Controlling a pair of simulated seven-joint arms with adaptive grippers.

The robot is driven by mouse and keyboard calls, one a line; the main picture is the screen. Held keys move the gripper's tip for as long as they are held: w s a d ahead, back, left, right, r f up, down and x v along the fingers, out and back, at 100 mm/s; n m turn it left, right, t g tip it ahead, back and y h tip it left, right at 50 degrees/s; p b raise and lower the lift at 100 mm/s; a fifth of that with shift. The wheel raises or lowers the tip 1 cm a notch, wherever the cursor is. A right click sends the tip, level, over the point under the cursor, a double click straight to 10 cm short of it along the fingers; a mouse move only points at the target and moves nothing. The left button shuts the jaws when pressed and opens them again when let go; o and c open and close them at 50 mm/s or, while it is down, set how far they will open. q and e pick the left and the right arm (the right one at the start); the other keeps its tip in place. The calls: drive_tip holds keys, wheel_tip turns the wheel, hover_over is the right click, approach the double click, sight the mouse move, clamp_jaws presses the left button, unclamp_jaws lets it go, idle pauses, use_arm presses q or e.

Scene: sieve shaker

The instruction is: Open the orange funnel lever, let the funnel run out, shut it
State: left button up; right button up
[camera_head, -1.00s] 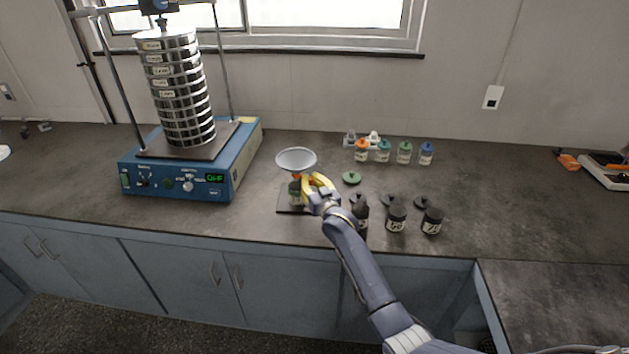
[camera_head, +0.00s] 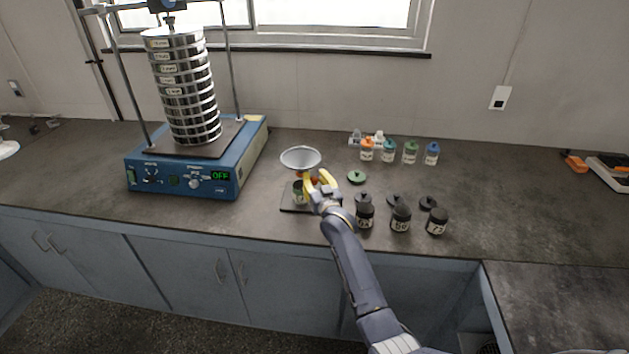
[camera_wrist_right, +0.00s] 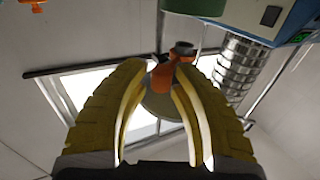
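The pale funnel (camera_head: 300,158) stands over a small green-labelled jar (camera_head: 298,190) on a dark base plate (camera_head: 290,209). My right gripper (camera_head: 315,180), with yellow fingers, is at the funnel's outlet, just right of the jar. In the right wrist view, the fingers of my right gripper (camera_wrist_right: 163,68) are apart, on either side of the orange lever (camera_wrist_right: 162,74). I cannot tell whether either finger touches it. Part of the funnel (camera_wrist_right: 160,108) shows behind it. Whether anything runs out is not visible. My left gripper is not in view.
The blue sieve shaker (camera_head: 190,165) with its sieve stack stands left, its display reading OFF. Several black jars (camera_head: 401,218) with lids beside them stand right of my arm. A green lid (camera_head: 357,177) lies behind the gripper. Several colour-capped bottles (camera_head: 388,152) stand farther back.

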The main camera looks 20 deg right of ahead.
drive_tip(key=o, duration=0.3)
drive_tip(key=shift+f, duration=0.2)
drive_tip(key=shift+s, duration=0.1)
drive_tip(key=s, duration=1.1)
drive_tip(key=shift+s+d, duration=0.15)
drive_tip(key=shift+s, duration=0.25)
